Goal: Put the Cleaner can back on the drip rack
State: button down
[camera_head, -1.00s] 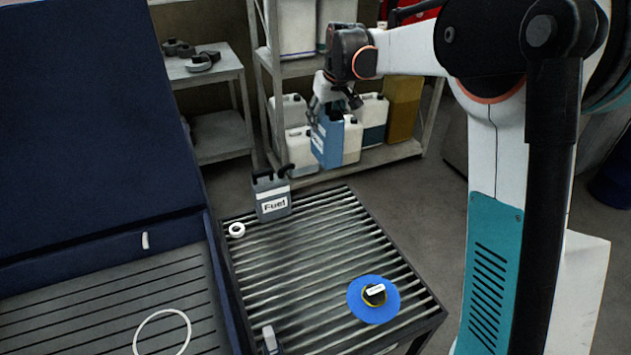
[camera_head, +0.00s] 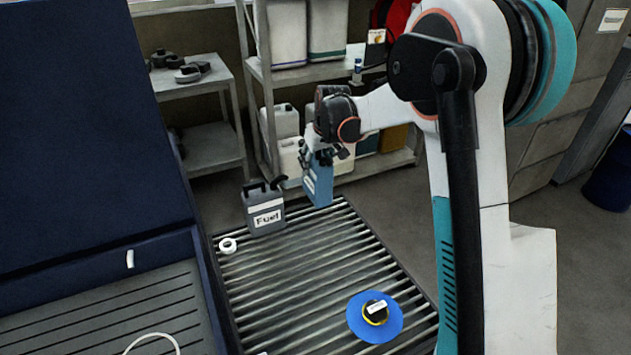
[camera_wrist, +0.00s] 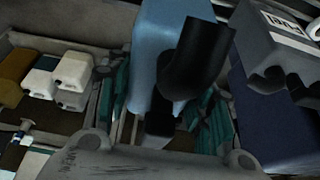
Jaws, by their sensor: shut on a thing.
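The blue can (camera_head: 319,183) is held in my gripper (camera_head: 322,157) near the far right corner of the slatted drip rack (camera_head: 330,265). It hangs nearly upright, slightly tilted. I cannot tell whether its base touches the slats. My gripper is shut on it at the top. In the wrist view the blue can (camera_wrist: 165,40) and its black spout (camera_wrist: 198,58) fill the upper middle, between the teal fingers (camera_wrist: 165,120). Its label cannot be read from here.
A grey Fuel can (camera_head: 264,209) stands at the rack's far left, close left of the blue can. A white ring (camera_head: 228,246) and a blue disc with a black and yellow cap (camera_head: 375,316) lie on the rack. Shelving (camera_head: 262,75) with several jugs stands behind. The rack's middle is clear.

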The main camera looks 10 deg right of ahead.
jog(key=shift+f+b, duration=0.6)
jog(key=shift+f, duration=2.5)
jog(key=c, duration=0.8)
grip_release()
jog(key=shift+o, duration=0.2)
